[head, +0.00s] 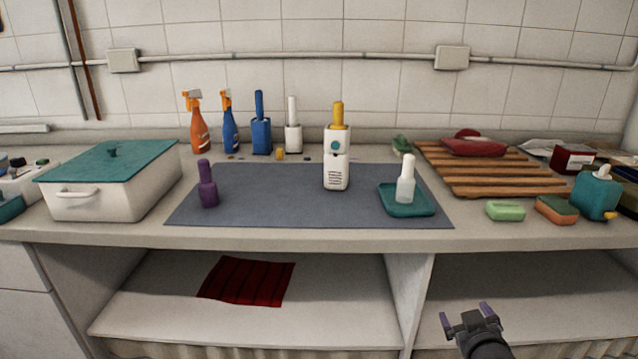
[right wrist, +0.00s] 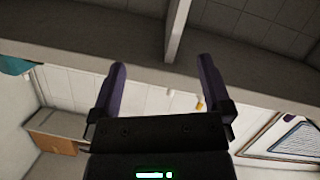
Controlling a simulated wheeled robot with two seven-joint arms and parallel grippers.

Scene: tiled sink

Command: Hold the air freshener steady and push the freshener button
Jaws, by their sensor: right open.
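The air freshener (head: 337,172) is a white upright device with a yellow top (head: 338,115) and a round teal button (head: 335,145) on its front. It stands on the grey mat (head: 270,190) on the counter. My right gripper (head: 466,314) is open and empty, low at the bottom right in front of the lower shelf, well below and apart from the freshener. Its two purple fingers (right wrist: 160,90) show spread in the right wrist view, with nothing between them. My left gripper is not in the head view.
A lidded white box (head: 85,203) is at left. A wooden rack (head: 470,178) is at right. The mat's middle front is clear.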

